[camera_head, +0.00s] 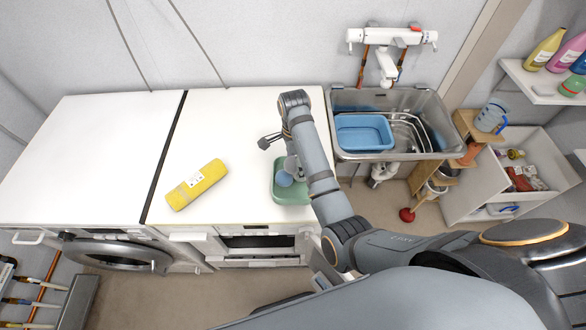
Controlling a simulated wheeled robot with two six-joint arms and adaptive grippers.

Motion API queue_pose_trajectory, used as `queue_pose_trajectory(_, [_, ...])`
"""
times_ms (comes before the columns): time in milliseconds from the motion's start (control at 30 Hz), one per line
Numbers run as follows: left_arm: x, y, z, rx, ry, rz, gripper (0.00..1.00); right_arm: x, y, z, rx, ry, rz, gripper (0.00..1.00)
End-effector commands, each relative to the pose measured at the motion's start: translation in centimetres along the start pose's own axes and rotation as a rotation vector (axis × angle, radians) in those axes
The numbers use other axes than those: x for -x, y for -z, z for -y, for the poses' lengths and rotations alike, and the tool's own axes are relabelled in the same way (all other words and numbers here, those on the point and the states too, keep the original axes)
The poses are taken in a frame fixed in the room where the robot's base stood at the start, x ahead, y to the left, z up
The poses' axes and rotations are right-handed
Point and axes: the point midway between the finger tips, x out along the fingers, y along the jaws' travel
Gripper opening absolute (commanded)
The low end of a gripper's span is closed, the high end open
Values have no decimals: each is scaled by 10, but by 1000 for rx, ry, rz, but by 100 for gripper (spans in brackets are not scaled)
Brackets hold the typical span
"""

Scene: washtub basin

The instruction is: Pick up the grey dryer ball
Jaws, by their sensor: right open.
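A green tray (290,195) sits near the front edge of the right-hand white machine top. A small blue-grey ball (284,179) shows inside the tray, on its left side; it looks like the grey dryer ball. My right arm reaches over the tray and covers its right part, so anything lying there is hidden. My right gripper (291,167) is over the tray, close above and beside the ball, partly behind my forearm. It is open, and I cannot tell whether it touches the ball. My left gripper is not in view.
A yellow package (197,185) lies left of the tray. A metal sink (420,157) holding a blue basin (363,133) stands to the right. An open white drawer (478,187) and a shelf with bottles (543,82) are further right. The left machine top (95,150) is clear.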

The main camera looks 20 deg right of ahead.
Motion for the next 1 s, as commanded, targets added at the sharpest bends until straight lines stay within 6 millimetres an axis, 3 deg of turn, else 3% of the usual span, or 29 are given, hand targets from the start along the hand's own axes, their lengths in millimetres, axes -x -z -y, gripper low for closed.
queue_pose_trajectory(233, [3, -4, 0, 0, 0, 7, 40, -3, 0, 0, 0, 2, 0, 78])
queue_pose_trajectory(700, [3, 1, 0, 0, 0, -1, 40, -3, 0, 0, -1, 3, 0, 17])
queue_pose_trajectory(1000, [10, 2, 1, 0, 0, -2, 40, 4, 0, 0, 1, 3, 0, 17])
